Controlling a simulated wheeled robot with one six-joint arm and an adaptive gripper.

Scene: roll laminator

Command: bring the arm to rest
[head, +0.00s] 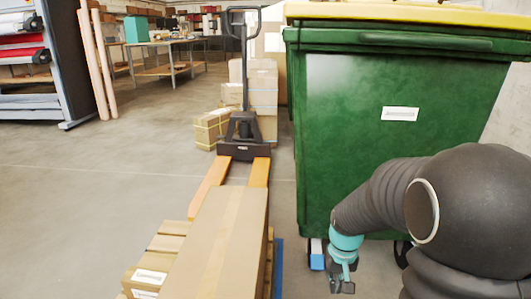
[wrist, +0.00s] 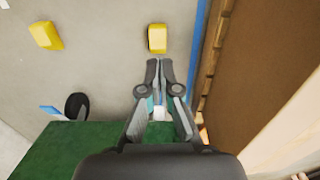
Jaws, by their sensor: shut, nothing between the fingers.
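My gripper (head: 342,284) hangs low at the front of the green bin (head: 350,120) in the head view, with my arm reaching across the right side. In the wrist view my gripper (wrist: 159,62) is shut, its fingertips together and nothing between them. Below it are the grey floor and a yellow block (wrist: 157,38). The green bin also fills the lower left of the wrist view (wrist: 60,150).
A pallet truck (head: 243,140) with orange forks stands left of the bin. A long cardboard box (head: 220,240) and pallet boards lie close to my gripper's left. Another yellow block (wrist: 46,35) lies on the floor. Open floor (head: 90,200) spreads to the left.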

